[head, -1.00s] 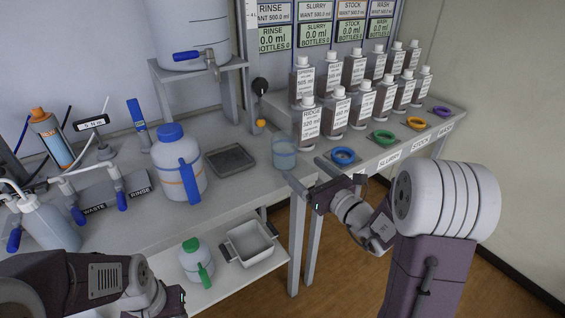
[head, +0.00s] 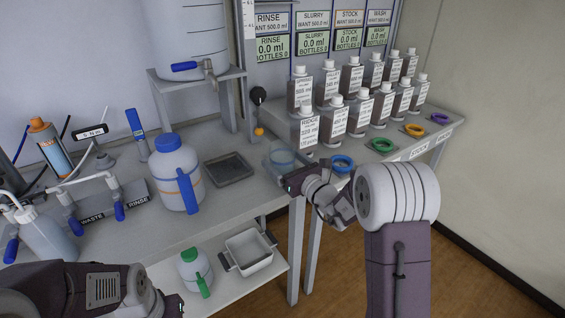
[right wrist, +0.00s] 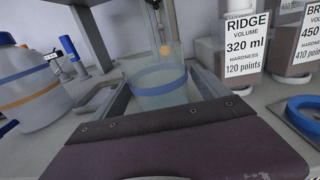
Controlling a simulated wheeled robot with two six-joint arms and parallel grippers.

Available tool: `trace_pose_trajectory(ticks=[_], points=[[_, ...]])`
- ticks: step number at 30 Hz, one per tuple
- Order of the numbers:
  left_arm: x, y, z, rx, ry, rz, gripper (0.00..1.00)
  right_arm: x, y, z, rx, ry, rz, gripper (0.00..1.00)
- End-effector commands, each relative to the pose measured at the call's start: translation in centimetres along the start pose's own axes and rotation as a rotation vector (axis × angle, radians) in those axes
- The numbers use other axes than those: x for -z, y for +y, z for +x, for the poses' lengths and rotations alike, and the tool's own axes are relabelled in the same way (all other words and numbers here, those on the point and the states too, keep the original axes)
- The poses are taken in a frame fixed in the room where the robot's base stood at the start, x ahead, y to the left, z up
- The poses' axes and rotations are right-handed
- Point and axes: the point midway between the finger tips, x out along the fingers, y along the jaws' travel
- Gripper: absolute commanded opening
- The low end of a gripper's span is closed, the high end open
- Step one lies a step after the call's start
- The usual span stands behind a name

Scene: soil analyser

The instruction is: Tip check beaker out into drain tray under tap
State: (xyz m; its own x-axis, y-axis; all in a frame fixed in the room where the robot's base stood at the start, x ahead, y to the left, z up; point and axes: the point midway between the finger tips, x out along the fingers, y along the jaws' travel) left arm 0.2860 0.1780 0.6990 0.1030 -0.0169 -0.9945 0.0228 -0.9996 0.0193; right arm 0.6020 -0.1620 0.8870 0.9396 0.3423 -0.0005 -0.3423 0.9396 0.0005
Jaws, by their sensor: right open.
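The check beaker (head: 281,157) is a clear cup with a blue band, upright on the bench right of the drain tray. My right gripper (head: 279,163) is open, with its fingers on either side of the beaker. The right wrist view shows the beaker (right wrist: 160,92) between the two fingers; I cannot tell whether they touch it. The drain tray (head: 229,168) is a dark, shallow square on the bench. The tap (head: 209,67) with a blue handle is on the large tank above and behind it. My left gripper (head: 168,304) is at the bottom edge, its fingers hidden.
A blue-capped jug (head: 176,172) stands left of the drain tray. Labelled bottles (head: 304,128) stand in rows to the right, behind coloured rings such as the blue ring (head: 342,163). A lower shelf holds a white bin (head: 249,250) and a green-capped jug (head: 195,268).

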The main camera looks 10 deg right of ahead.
Motion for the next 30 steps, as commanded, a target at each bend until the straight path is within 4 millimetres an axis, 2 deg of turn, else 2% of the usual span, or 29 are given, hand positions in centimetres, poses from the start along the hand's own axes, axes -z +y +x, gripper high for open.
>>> trace_pose_trajectory(ticks=[5,6,12,14,20,30], points=[[0.0,0.0,0.0,0.0,0.0,0.0,0.36,0.0,0.0,0.0,0.0,0.0,0.0,0.85],[0.0,0.0,0.0,0.0,0.0,0.0,0.36,0.0,0.0,0.0,0.0,0.0,0.0,0.83],[0.0,0.0,0.0,0.0,0.0,0.0,0.36,0.0,0.0,0.0,0.0,0.0,0.0,0.27],[0.0,0.0,0.0,0.0,0.0,0.0,0.36,0.0,0.0,0.0,0.0,0.0,0.0,0.13],[0.0,0.0,-0.3,0.0,0.0,0.0,0.36,-0.6,0.0,0.0,0.0,-0.002,-0.001,0.12],[0.1,0.0,-1.4,0.0,0.0,0.0,0.36,-3.0,0.0,0.0,0.001,-0.003,-0.001,0.12]])
